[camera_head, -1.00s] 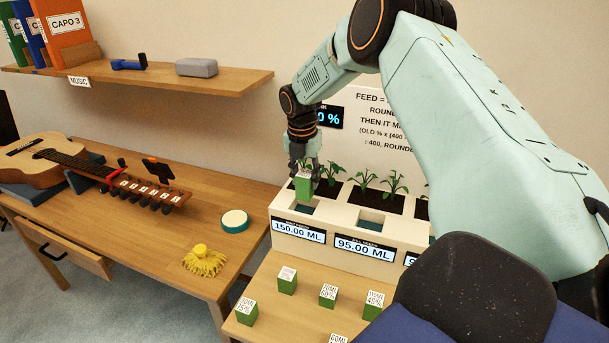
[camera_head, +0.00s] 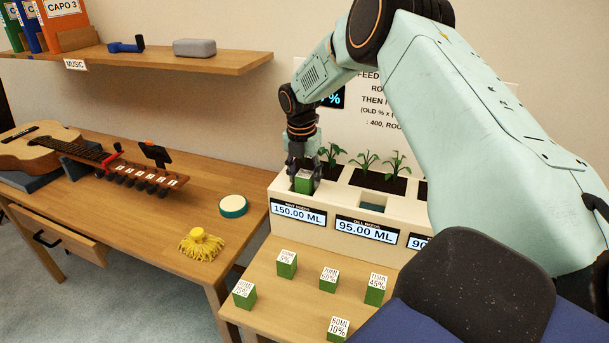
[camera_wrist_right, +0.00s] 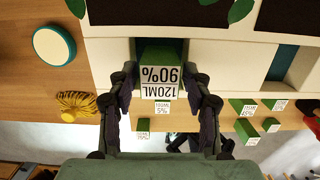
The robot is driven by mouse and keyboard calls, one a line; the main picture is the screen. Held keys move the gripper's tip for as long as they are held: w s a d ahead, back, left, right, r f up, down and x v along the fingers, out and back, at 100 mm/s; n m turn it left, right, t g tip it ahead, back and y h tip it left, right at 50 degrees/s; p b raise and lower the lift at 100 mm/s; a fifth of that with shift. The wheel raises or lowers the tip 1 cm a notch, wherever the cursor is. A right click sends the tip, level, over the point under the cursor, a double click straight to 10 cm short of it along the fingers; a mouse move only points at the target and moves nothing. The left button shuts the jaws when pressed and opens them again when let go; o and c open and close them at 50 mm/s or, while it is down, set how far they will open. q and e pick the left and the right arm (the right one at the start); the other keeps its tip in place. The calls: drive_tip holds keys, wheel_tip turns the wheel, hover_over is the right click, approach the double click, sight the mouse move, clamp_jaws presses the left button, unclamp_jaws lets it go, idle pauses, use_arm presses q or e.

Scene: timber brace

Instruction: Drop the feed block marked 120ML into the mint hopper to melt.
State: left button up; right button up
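The green feed block (camera_head: 303,181) has a white top reading 120ML 90% in the right wrist view (camera_wrist_right: 161,82). My right gripper (camera_head: 304,172) is shut on it, with a finger on each side. It holds the block upright at the mouth of the leftmost hopper (camera_head: 280,188), above the 150.00 ML display (camera_head: 298,214). The small name on that display is too small to read surely. The block and fingers hide most of this opening. My left gripper is not in view.
A second hopper opening (camera_head: 372,206) sits above the 95.00 ML display (camera_head: 365,228). Seedlings (camera_head: 365,162) grow behind the hoppers. Several other green blocks (camera_head: 287,264) stand on the wooden bench in front. A yellow mop-like thing (camera_head: 201,245) and a round teal-rimmed disc (camera_head: 233,206) lie left.

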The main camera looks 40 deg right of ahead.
drive_tip(key=shift+o, duration=0.8)
drive_tip(key=shift+d, duration=0.1)
drive_tip(key=shift+o, duration=0.2)
drive_tip(key=shift+w+d+f, duration=0.15)
drive_tip(key=shift+w+f, duration=0.1)
drive_tip(key=shift+f, duration=0.05)
drive_tip(key=shift+r, duration=0.1)
wheel_tip(320, 180, up, 12)
drive_tip(key=a, duration=0.1)
drive_tip(key=shift+s+f, duration=0.2)
drive_tip(key=shift+s, duration=0.05)
drive_tip(key=shift+a, duration=0.15)
